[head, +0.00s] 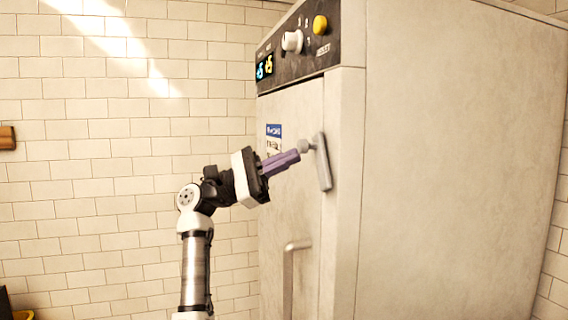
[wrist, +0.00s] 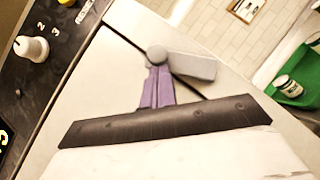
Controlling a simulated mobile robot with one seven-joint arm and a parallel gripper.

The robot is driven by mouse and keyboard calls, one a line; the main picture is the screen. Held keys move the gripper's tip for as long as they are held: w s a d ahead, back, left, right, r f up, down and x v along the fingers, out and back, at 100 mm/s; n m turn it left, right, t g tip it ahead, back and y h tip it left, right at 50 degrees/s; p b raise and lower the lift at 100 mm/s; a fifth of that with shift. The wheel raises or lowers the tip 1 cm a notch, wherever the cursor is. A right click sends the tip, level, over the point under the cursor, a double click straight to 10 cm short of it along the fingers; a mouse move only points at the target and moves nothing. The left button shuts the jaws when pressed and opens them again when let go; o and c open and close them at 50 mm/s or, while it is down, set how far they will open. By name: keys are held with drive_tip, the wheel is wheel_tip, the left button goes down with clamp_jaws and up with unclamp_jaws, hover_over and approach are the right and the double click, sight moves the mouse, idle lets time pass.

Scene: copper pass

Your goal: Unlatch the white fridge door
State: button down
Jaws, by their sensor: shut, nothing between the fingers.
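The white fridge (head: 445,170) fills the right half of the head view, and its front door (head: 292,205) looks closed. A grey latch lever (head: 324,163) with a round pivot knob hangs nearly upright at the door's right edge. It also shows in the wrist view (wrist: 193,67), across the door seam. My gripper (head: 298,153) has purple fingers, which are shut with nothing between them. Their tips are at or very near the latch's round knob; I cannot tell whether they touch it. In the wrist view the gripper (wrist: 155,72) points straight at the knob.
A bar handle (head: 290,275) sits lower on the door. A control panel (head: 298,40) with a white knob and a yellow button is above the door. A white tiled wall (head: 100,170) stands behind. A green container (wrist: 298,75) with a jar shows at the wrist view's right.

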drive_tip(key=m, duration=0.1)
drive_tip(key=s+r+m+g+y+p, duration=0.1)
drive_tip(key=m+g+y+p, duration=0.1)
drive_tip(key=m, duration=0.1)
drive_tip(key=shift+s+d+r, duration=0.25)
drive_tip(key=shift+d+r, duration=0.05)
drive_tip(key=shift+r, duration=0.05)
drive_tip(key=shift+s+r, duration=0.1)
drive_tip(key=shift+s, duration=0.1)
idle(0.5)
